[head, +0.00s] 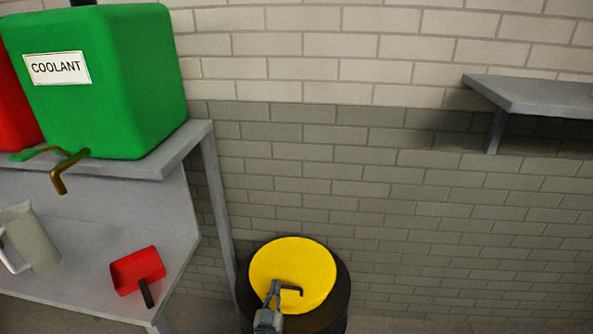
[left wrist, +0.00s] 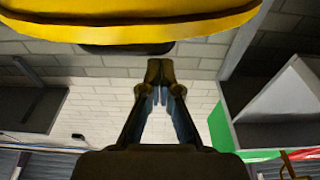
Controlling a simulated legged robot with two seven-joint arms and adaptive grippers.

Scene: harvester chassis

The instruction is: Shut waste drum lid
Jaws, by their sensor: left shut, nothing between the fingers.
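The waste drum (head: 342,298) is dark and stands on the floor against the brick wall, low in the head view. Its round yellow lid (head: 300,258) covers much of its top; whether it sits flush on the rim I cannot tell. A small dark bent piece, perhaps a handle, shows on the lid's near part. My left gripper (head: 276,286) is in front of the lid's near part, shut and empty. In the left wrist view its fingertips (left wrist: 160,90) are together, and the lid's yellow edge (left wrist: 130,30) crosses the top. Contact with the lid cannot be told. My right gripper is not in view.
A grey rack (head: 222,220) stands left of the drum, with a green coolant tank (head: 120,90) above and a jug (head: 36,238) and red scoop (head: 137,268) below. A wall shelf (head: 530,96) juts out at the upper right. The space right of the drum looks clear.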

